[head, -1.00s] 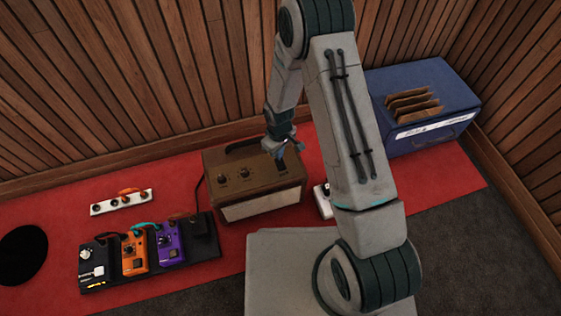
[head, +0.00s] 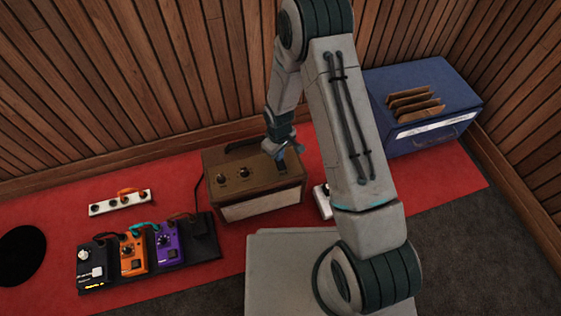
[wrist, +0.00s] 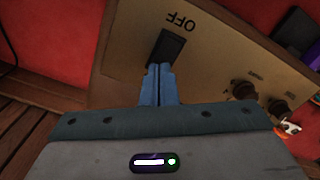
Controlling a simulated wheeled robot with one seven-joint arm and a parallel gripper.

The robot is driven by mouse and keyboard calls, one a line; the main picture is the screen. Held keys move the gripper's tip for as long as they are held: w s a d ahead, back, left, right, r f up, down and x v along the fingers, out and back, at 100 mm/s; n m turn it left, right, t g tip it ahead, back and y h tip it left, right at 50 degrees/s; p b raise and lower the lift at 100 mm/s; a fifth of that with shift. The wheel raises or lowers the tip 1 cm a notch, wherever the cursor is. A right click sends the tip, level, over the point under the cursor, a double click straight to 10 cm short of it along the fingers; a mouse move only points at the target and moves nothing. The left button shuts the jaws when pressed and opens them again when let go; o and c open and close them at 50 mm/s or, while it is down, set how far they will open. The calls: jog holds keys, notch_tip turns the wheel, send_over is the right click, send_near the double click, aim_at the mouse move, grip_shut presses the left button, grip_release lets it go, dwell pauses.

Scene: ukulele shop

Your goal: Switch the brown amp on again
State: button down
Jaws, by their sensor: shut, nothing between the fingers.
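The brown amp (head: 240,188) stands on the red mat, with two dark knobs on its top panel. In the wrist view the amp's tan panel (wrist: 205,85) fills much of the picture, with a black rocker switch (wrist: 172,46) and the letters OFF upside down beside it. My gripper (head: 283,162) is over the right part of the amp's top. In the wrist view its blue fingers (wrist: 158,68) are closed together, with the tips at the switch's near edge. I cannot tell whether they touch it. The switch's own position is unclear.
A pedalboard (head: 205,243) with several pedals stands at the front left, and a white strip (head: 120,203) lies behind it. A blue box (head: 425,110) with brown cards is at the right. A small white thing (head: 322,201) sits right of the amp. The wooden wall (head: 130,80) is close behind.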

jog(key=shift+f, duration=0.25)
jog(key=shift+r, duration=0.1)
jog(key=shift+r+p, duration=2.35)
jog(key=shift+r, duration=1.1)
